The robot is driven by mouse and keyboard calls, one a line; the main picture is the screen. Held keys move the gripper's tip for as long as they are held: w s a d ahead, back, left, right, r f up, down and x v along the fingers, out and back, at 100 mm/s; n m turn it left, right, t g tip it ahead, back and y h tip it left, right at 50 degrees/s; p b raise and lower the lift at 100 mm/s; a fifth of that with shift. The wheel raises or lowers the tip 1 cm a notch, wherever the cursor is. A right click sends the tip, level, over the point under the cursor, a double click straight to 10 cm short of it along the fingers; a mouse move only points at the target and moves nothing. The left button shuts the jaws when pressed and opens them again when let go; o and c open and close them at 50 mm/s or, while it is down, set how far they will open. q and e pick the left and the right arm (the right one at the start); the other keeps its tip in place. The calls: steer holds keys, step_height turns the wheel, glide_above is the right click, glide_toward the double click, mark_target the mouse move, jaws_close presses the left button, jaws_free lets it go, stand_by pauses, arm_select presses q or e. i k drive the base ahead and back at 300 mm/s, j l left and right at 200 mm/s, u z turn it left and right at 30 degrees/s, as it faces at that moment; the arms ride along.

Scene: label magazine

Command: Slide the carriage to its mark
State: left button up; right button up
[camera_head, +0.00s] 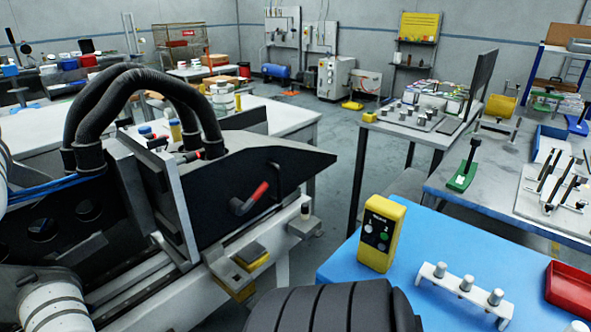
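A large machine fills the left side, with a black angular housing (270,180), two thick black hoses (140,85) and a lever with a red grip (256,195). An upright pale plate (165,205) stands above pale rails (130,285) that run along the machine's near side. A grey block with yellow parts (248,258) sits at the right end of these rails. I cannot tell for certain which part is the carriage, and no mark is clearly readable. Neither of my grippers is recognisable in the view.
A blue table (345,262) at lower right holds a yellow control box (381,233), a white rack with metal pegs (465,288) and a red tray (570,291). A black ribbed shape (335,308) covers the bottom middle. Grey floor (335,150) shows between the benches.

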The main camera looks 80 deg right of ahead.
mark_target(183, 208)
steer(key=k+l+z, duration=0.1)
steer(key=z, duration=0.35)
steer(key=k+l+z, duration=0.15)
steer(key=z, duration=0.3)
steer(key=k+l+z, duration=0.1)
steer(key=z, duration=0.35)
steer(key=l+z, duration=0.25)
steer(key=z, duration=0.25)
steer(key=l+z, duration=0.25)
steer(key=z, duration=0.2)
steer(key=l+z, duration=0.25)
steer(key=z, duration=0.2)
